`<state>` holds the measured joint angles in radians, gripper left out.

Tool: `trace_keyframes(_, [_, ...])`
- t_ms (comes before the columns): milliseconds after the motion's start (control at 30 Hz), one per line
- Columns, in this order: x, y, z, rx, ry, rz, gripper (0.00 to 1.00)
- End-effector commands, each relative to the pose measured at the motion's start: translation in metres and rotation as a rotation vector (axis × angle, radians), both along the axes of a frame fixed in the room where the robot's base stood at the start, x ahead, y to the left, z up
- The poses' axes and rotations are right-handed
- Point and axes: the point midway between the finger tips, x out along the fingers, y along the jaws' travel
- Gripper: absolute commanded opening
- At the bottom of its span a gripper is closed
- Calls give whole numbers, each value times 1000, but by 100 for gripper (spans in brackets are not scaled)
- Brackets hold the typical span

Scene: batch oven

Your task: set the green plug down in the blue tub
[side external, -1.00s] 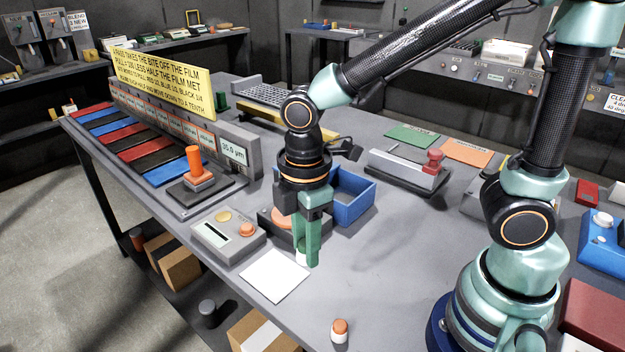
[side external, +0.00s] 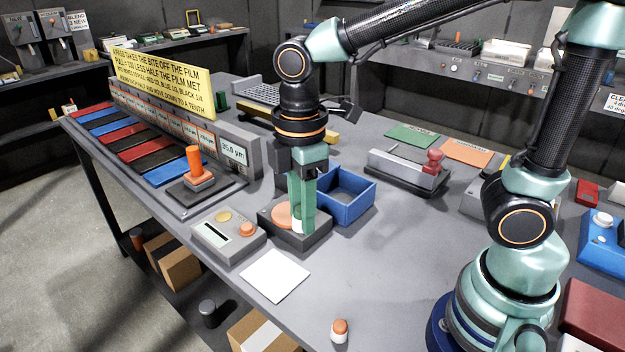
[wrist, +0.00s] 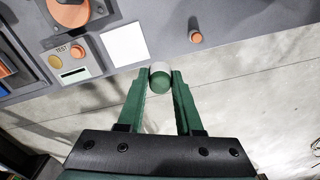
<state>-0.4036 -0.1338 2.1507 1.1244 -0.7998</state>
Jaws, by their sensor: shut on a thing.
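The green plug (wrist: 161,84) has a green top and a pale grey-white body. My gripper (wrist: 160,78) is shut on it, and the plug sits between the fingertips in the wrist view. In the side view my gripper (side external: 300,228) points down, and a white part of the plug (side external: 298,226) shows between the green fingers. The blue tub (side external: 352,211) is an open box just right of and behind the fingers, and its near left part is hidden by them. The plug is outside the tub. The tub does not show in the wrist view.
A dark block with an orange disc (side external: 282,215) stands behind the fingers in the side view. A grey test box (side external: 228,238) and a white sheet (side external: 275,276) lie nearby. An orange-topped plug (side external: 340,330) stands near the front edge. Right of the tub is a red-knobbed device (side external: 408,172).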

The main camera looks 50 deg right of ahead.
Motion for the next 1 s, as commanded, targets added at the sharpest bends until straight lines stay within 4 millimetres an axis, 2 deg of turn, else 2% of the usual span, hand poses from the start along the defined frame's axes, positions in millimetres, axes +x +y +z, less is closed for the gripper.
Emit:
trace_keyframes(167, [47,-44,-15,-2,6,-163,0])
trace_keyframes(300, [83,-93,-33,-1,7,-306,0])
trace_keyframes(500, [116,-172,-62,0,7,-493,0])
trace_keyframes(700, [128,-242,-90,0,5,-643,0])
trace_keyframes(800, [128,-265,-99,0,4,-691,0])
trace_keyframes(1000, [128,-287,-109,0,2,-735,0])
